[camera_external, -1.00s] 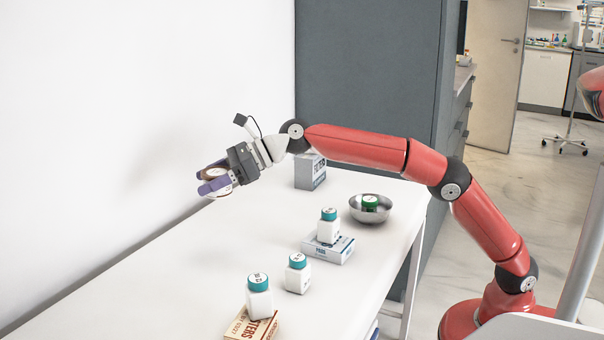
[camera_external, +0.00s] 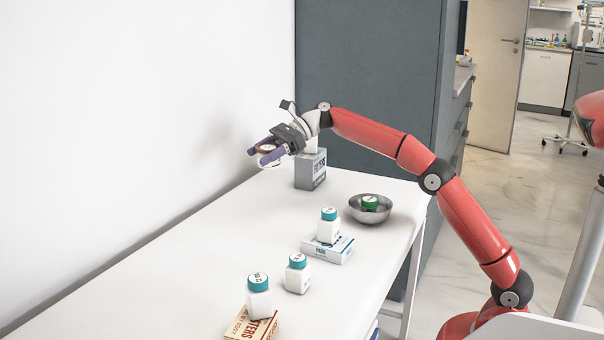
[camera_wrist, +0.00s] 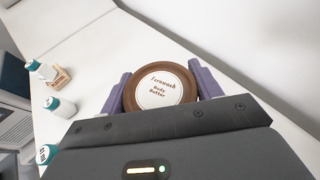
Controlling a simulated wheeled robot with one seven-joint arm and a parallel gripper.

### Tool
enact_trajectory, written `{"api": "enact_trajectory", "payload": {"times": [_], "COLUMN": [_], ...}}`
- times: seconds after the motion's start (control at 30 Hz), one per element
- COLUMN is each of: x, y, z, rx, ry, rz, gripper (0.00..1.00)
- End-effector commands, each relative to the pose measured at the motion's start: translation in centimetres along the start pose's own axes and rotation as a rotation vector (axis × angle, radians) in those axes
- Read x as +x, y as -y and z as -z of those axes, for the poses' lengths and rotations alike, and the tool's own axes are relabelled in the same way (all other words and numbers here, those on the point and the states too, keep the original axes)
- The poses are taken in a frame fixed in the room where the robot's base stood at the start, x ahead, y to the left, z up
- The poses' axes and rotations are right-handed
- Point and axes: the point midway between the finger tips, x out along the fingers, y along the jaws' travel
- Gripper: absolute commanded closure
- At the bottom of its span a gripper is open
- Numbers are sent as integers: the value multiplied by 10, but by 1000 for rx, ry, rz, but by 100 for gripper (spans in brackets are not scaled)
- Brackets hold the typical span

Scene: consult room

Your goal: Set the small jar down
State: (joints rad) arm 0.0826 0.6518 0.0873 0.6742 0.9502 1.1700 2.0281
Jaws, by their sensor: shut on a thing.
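My gripper (camera_external: 263,156) is shut on the small jar (camera_external: 268,149) above the far part of the white table, near the wall. In the wrist view, the jar (camera_wrist: 160,87) sits between the two purple fingers of my gripper (camera_wrist: 162,86). Its brown lid has a white round label reading "Fernwash Body Butter". In the external view the jar is partly hidden by the fingers, and it appears held off the table.
A grey box (camera_external: 311,170) stands close to the right of my gripper. A metal bowl (camera_external: 385,213) holds a green-lidded jar (camera_external: 370,203). White teal-capped bottles (camera_external: 298,275) stand along the right side, some on flat boxes. The table's left and middle (camera_external: 190,260) are clear.

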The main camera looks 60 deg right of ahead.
Motion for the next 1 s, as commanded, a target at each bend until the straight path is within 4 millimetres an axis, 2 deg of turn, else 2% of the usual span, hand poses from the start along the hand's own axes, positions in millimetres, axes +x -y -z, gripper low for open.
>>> {"api": "enact_trajectory", "payload": {"times": [0.03,0.3,0.4,0.67,0.83,1.0], "x": [8,34,39,46,57,58], "y": [-1,-2,-2,-2,-3,-3], "z": [22,82,96,112,137,141], "rx": [3,3,2,2,2,0], "ry": [1,0,1,1,1,2], "rz": [1,3,2,3,3,4], "gripper": [63,63,63,63,63,63]}}
